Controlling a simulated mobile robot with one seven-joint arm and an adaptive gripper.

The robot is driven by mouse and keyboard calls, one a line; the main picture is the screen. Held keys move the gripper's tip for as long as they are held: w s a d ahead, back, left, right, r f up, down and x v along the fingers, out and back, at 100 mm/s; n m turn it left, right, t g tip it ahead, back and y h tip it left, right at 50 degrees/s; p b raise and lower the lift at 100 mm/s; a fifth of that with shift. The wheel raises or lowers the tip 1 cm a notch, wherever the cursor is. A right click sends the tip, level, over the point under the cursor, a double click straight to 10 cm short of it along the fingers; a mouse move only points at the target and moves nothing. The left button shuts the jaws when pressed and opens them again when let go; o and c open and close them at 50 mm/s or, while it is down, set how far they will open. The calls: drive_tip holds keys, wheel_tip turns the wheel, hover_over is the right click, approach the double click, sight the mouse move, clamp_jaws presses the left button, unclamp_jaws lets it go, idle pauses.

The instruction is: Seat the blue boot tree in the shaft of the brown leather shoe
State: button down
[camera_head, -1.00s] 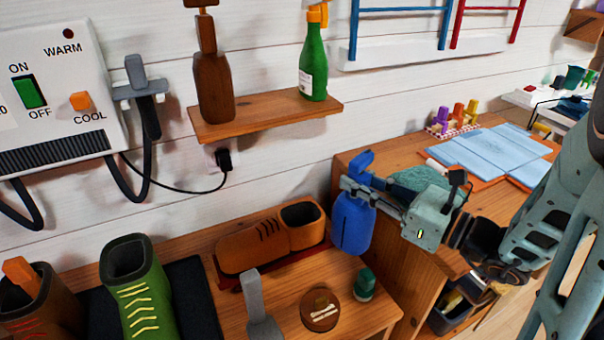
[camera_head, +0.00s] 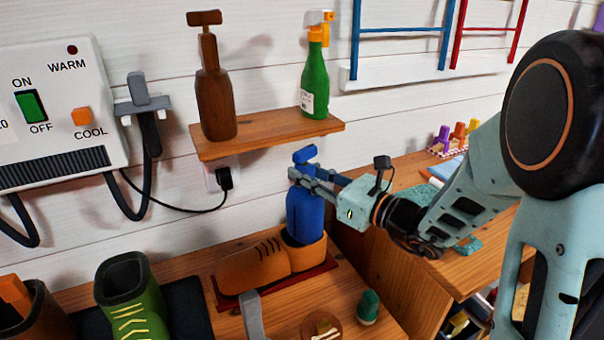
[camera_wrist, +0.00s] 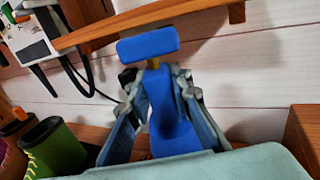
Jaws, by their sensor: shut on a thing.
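The blue boot tree (camera_head: 304,212) is upright in my gripper (camera_head: 305,178), which is shut on its neck below the handle. In the wrist view the blue boot tree (camera_wrist: 150,46) shows its handle above the fingers of my gripper (camera_wrist: 155,95). The brown leather shoe (camera_head: 254,268) lies on the bench with its toe to the left. The lower end of the tree is at the shoe's shaft opening, and the shaft's rim hides it. I cannot tell how deep it goes.
A green boot (camera_head: 130,295) stands to the left. A grey upright post (camera_head: 252,315) and a small green item (camera_head: 368,305) are in front.

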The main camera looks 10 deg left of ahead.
drive_tip(key=shift+w+a, duration=0.2)
drive_tip(key=shift+a, duration=0.2)
drive_tip(key=shift+f+b, duration=0.35)
drive_tip(key=shift+b, duration=0.15)
drive_tip(key=c, duration=1.7)
unclamp_jaws()
drive_tip(key=shift+c, duration=0.2)
drive_tip(key=shift+d+r+p, duration=0.2)
drive_tip(key=shift+r+p, duration=0.1)
drive_tip(key=shift+p, duration=0.1)
drive_tip(key=p+v, duration=0.1)
drive_tip(key=v, duration=1)
drive_tip(key=shift+s+d, duration=0.25)
drive_tip(key=shift+s, duration=0.05)
